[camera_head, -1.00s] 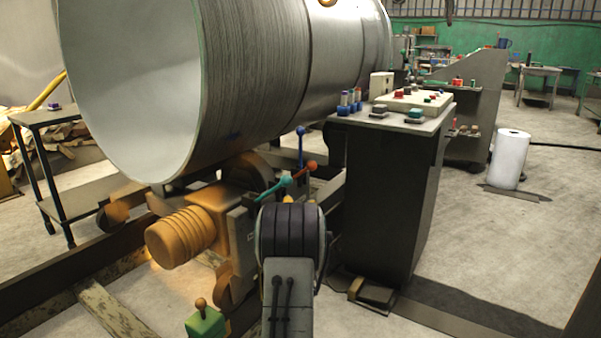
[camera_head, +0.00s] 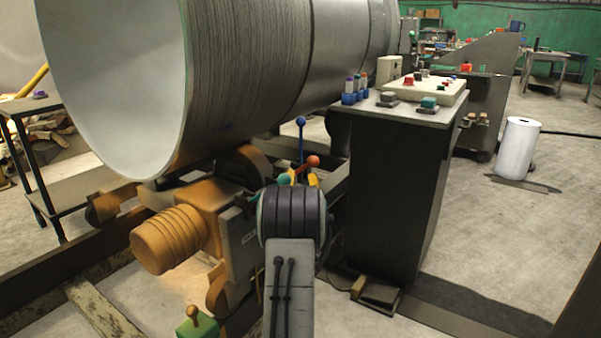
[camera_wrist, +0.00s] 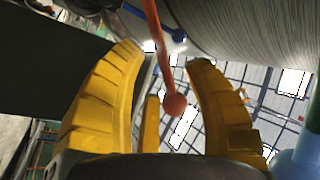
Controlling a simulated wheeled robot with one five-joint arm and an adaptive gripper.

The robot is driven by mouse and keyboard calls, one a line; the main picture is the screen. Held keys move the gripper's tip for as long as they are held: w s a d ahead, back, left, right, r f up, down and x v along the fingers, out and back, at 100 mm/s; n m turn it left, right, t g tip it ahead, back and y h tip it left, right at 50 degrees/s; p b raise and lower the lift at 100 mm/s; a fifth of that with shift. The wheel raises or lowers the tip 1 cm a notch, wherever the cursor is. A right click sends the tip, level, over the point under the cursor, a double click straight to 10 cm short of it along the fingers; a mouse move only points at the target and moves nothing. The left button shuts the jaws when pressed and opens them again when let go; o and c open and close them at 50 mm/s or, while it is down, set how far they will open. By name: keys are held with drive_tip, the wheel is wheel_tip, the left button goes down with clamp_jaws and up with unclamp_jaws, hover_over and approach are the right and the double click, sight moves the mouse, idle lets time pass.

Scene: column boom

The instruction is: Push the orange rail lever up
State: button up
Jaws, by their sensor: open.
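The orange rail lever (camera_head: 313,161) has a ball knob and stands beside the roller under the big drum. In the wrist view the orange lever (camera_wrist: 174,105) passes between my two yellow fingers, its ball knob lying in the gap. My gripper (camera_wrist: 166,58) is open and holds nothing; I cannot tell whether a finger touches the lever. In the head view my gripper (camera_head: 299,178) is just below the orange knob, mostly hidden behind my own arm. A teal lever (camera_head: 284,181) is close at its left. A blue lever (camera_head: 300,121) stands upright behind.
The large metal drum (camera_head: 260,70) hangs over the lever area. An orange motor (camera_head: 165,240) is at the left. A dark control cabinet (camera_head: 390,200) with buttons stands close at the right. A green box with a small lever (camera_head: 198,325) is low in front.

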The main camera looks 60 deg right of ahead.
sight(300, 171)
drive_tip(key=shift+x, duration=1.95)
clamp_jaws()
